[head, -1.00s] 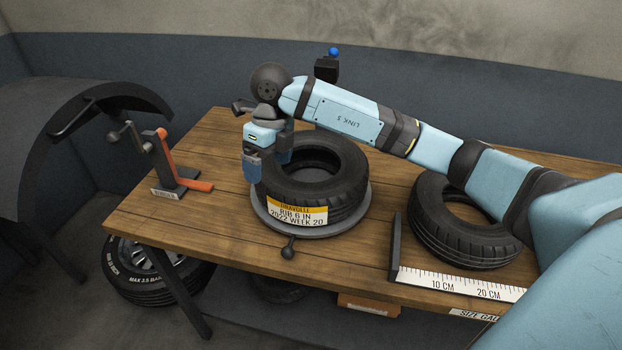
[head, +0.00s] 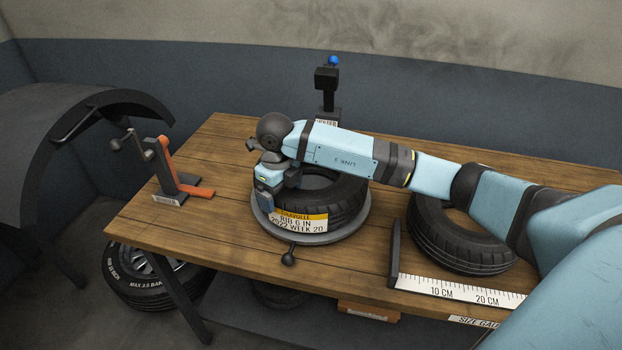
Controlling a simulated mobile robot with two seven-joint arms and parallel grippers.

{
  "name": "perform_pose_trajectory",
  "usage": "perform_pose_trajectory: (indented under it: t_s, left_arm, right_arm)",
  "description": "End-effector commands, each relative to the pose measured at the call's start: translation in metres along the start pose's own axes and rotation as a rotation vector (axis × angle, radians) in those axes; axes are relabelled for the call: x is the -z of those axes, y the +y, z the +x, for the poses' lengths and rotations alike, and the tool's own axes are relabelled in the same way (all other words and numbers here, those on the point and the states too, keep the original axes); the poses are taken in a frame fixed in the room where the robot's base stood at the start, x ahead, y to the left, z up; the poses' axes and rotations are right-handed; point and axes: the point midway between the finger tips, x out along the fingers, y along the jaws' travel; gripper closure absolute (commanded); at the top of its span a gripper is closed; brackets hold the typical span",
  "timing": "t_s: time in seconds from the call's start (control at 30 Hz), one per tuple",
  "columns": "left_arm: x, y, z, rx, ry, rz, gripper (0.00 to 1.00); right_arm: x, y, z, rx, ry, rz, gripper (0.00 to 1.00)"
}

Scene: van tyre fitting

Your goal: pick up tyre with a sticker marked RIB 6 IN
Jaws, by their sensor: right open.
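The tyre with the RIB 6 IN sticker (head: 345,205) lies flat on a round grey turntable (head: 322,238) on the wooden bench. Its yellow and white sticker (head: 298,223) faces the front. My right gripper (head: 275,192) is open and points down at the tyre's left side. One finger shows outside the tyre's left wall; the other is over the tyre's near hole edge, partly hidden by the hand. Whether the fingers touch the rubber, I cannot tell. My left gripper is not in view.
A second tyre (head: 460,240) lies at the right of the bench (head: 215,225), partly under my right arm, behind a size gauge (head: 460,289). A tool with an orange handle (head: 185,188) stands at left. A black post with a blue knob (head: 328,85) stands behind. A wheel (head: 145,275) is on the floor.

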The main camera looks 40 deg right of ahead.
Motion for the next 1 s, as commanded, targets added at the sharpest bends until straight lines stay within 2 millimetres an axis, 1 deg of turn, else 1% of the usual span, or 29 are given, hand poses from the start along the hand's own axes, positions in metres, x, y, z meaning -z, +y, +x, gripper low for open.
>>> perform_pose_trajectory:
  t_s: [0.03, 0.1, 0.2, 0.4, 0.43, 0.47, 0.5, 0.57, 0.6, 0.67, 0.7, 0.77, 0.8, 1.0]
  left_arm:
    - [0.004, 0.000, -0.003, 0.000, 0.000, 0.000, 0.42]
    - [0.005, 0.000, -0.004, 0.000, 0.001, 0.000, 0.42]
    - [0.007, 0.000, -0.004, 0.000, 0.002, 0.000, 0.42]
    - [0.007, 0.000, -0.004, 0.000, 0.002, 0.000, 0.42]
    - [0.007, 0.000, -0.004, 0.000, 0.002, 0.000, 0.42]
    - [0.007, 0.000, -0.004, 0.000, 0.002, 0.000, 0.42]
    - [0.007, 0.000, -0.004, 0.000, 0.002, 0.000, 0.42]
    - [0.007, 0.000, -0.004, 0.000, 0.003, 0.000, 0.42]
    - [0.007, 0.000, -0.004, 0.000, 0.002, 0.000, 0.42]
    - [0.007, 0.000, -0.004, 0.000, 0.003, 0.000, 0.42]
    - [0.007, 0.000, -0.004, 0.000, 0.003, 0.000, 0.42]
    - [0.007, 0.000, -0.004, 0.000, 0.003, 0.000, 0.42]
    - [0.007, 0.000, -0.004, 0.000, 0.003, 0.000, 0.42]
    - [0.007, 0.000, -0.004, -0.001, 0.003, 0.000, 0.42]
  right_arm:
    - [0.000, 0.001, 0.007, -0.001, 0.005, 0.001, 0.10]
    - [0.000, 0.001, 0.018, -0.001, 0.003, 0.002, 0.10]
    - [-0.001, 0.001, 0.029, 0.000, 0.003, 0.001, 0.10]
    - [-0.001, 0.001, 0.031, 0.000, 0.000, 0.000, 0.10]
    - [-0.001, 0.001, 0.031, 0.000, 0.000, 0.001, 0.12]
    - [-0.001, 0.001, 0.031, 0.000, 0.000, 0.001, 0.19]
    - [-0.001, 0.001, 0.031, 0.000, 0.000, 0.001, 0.29]
    - [-0.001, 0.001, 0.031, 0.000, 0.000, 0.001, 0.42]
    - [-0.001, 0.001, 0.031, 0.000, 0.000, 0.001, 0.51]
    - [-0.001, 0.001, 0.031, 0.000, 0.000, 0.001, 0.65]
    - [-0.001, 0.001, 0.031, 0.000, 0.000, 0.001, 0.74]
    - [-0.001, 0.001, 0.031, 0.000, 0.000, 0.001, 0.88]
    - [-0.001, 0.001, 0.029, 0.001, -0.002, 0.001, 0.91]
    - [-0.002, 0.000, 0.028, 0.001, -0.002, 0.001, 0.91]
